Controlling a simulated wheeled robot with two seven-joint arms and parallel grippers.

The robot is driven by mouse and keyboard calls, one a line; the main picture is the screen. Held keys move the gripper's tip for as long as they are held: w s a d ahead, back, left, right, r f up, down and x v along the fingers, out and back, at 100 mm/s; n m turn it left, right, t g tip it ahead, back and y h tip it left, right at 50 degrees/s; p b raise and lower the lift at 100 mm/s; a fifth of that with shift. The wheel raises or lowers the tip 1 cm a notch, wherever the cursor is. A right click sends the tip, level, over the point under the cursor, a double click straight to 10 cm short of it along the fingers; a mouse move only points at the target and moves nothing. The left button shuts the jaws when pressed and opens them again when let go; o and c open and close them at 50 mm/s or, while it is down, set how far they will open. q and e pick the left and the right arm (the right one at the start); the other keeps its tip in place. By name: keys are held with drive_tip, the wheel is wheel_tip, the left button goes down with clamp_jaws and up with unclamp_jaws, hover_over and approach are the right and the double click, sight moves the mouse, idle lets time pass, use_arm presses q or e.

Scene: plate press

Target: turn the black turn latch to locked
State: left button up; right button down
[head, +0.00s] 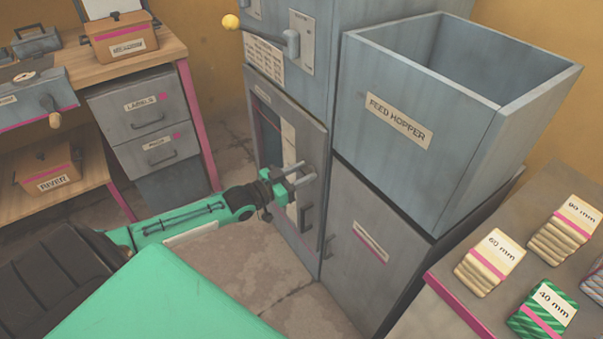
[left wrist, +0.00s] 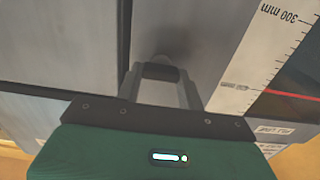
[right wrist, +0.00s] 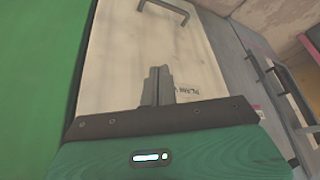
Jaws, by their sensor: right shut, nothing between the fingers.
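The black turn latch (left wrist: 160,72) shows in the left wrist view as a short dark bar lying across the picture, against the grey press front. My left gripper (left wrist: 161,80) has one finger at each end of the bar, with no clear gap, so it looks shut on it. In the head view my left gripper (head: 300,178) is at the press door (head: 318,140) and largely hides the latch. No lock marking is readable. My right gripper (right wrist: 156,75) is shut and empty, in front of a pale panel in the right wrist view.
A black door handle (head: 305,216) hangs just below my left gripper. A 300 mm scale strip (left wrist: 262,50) is beside it. The feed hopper (head: 400,125) stands to the right. A yellow-knobbed lever (head: 232,22) sticks out above. Plate bundles (head: 490,262) lie on the right table.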

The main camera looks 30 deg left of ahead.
use_arm(q)
drive_tip(key=c, duration=0.4)
drive_tip(key=shift+o, duration=0.2)
